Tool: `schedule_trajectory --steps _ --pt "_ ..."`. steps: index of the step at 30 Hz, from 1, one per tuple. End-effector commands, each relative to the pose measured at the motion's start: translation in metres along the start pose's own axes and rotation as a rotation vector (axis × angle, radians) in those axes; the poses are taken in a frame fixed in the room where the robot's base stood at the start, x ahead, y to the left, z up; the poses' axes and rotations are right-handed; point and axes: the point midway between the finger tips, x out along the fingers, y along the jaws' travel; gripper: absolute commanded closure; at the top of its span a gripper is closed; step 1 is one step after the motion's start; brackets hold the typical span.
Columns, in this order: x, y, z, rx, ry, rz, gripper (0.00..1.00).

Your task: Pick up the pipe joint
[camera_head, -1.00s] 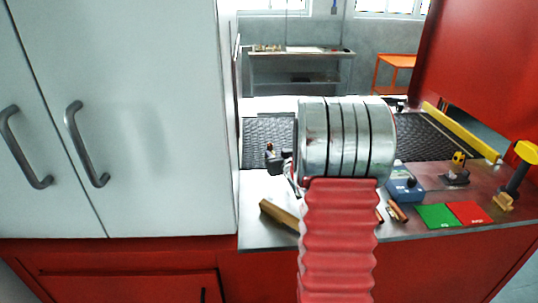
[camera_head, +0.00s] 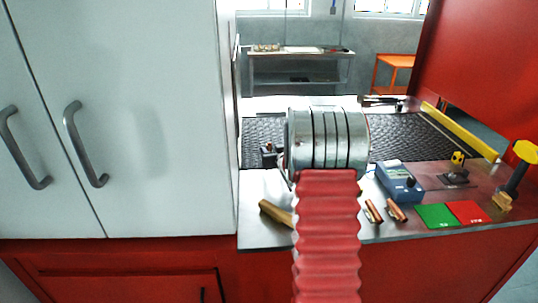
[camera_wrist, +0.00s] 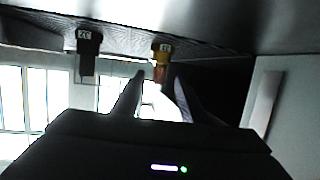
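In the wrist view, which looks upside down, my gripper (camera_wrist: 159,78) has its two dark fingers apart with nothing held. A small brass-and-copper piece (camera_wrist: 161,50) with a label shows between and beyond the fingertips. It may be the pipe joint; I cannot tell for sure. A dark labelled piece (camera_wrist: 89,52) stands to its left. In the head view, my grey and red arm hides the gripper. Two short copper-coloured pieces (camera_head: 397,210) lie on the metal worktop just right of the arm.
A blue device (camera_head: 399,182), a green plate (camera_head: 437,215) and a red plate (camera_head: 469,211) lie right on the worktop. A brass-coloured bar (camera_head: 276,213) lies left of my arm. The dark mesh belt (camera_head: 405,140) runs behind. A tall white cabinet (camera_head: 150,120) stands left.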

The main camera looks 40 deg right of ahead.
Motion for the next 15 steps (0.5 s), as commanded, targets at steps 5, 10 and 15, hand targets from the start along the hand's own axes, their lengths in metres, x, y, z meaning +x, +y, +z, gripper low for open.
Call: schedule_trajectory --steps 5,10,15 --pt "0.019 0.001 0.003 0.0 -0.001 -0.001 0.61" --pt "0.038 0.001 0.004 0.0 -0.002 -0.001 0.61" --pt "0.047 0.001 0.003 0.0 -0.001 -0.001 0.61"
